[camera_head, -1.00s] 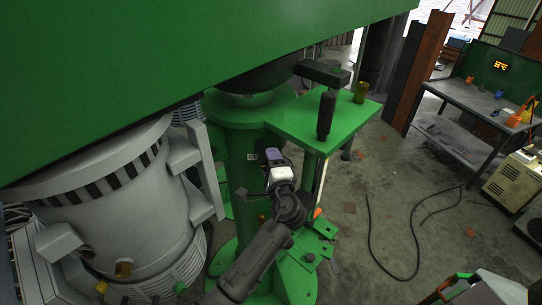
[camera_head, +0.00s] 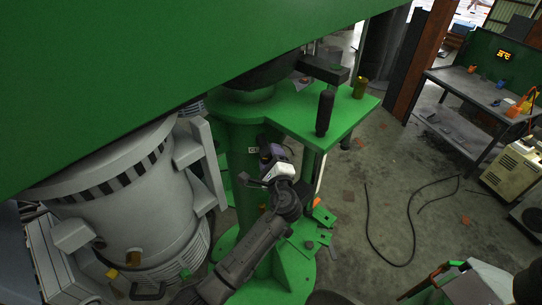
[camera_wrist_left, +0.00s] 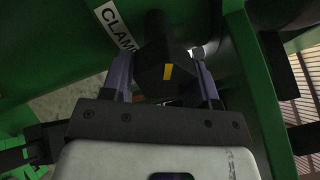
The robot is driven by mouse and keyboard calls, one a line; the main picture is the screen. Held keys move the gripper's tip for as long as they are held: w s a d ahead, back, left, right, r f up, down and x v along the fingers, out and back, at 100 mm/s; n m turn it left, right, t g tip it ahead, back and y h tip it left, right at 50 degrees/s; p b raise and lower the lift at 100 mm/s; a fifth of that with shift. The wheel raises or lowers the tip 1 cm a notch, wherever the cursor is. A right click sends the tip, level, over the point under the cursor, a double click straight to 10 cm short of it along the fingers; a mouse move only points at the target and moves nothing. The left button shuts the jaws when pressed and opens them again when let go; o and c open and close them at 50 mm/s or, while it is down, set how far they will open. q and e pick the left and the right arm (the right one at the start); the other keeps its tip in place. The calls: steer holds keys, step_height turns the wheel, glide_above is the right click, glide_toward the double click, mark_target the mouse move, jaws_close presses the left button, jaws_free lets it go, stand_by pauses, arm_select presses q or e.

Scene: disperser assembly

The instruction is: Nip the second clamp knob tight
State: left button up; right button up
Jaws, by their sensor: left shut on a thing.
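The clamp knob (camera_wrist_left: 165,62) is dark with a yellow mark, on the green column (camera_wrist_left: 60,50) beside a white label (camera_wrist_left: 117,24) whose readable letters begin "CLAM". My left gripper (camera_wrist_left: 161,80) is shut on this knob, one finger on each side. In the head view my left gripper (camera_head: 271,156) is against the front of the green column (camera_head: 235,165), below the green table plate (camera_head: 310,120). The knob is too small and covered there to make out. My right gripper is not in view.
A large grey motor (camera_head: 135,205) stands close on the left. A black cable (camera_head: 385,250) lies on the open floor at right. A workbench (camera_head: 470,95) stands far right.

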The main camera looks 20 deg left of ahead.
arm_select(q)
steer(key=o, duration=0.9)
steer(key=shift+c, duration=0.2)
steer(key=b+v, duration=0.4)
steer(key=v, duration=0.9)
steer(key=shift+s+d, duration=0.25)
steer(key=shift+s, duration=0.1)
steer(key=shift+f, duration=0.1)
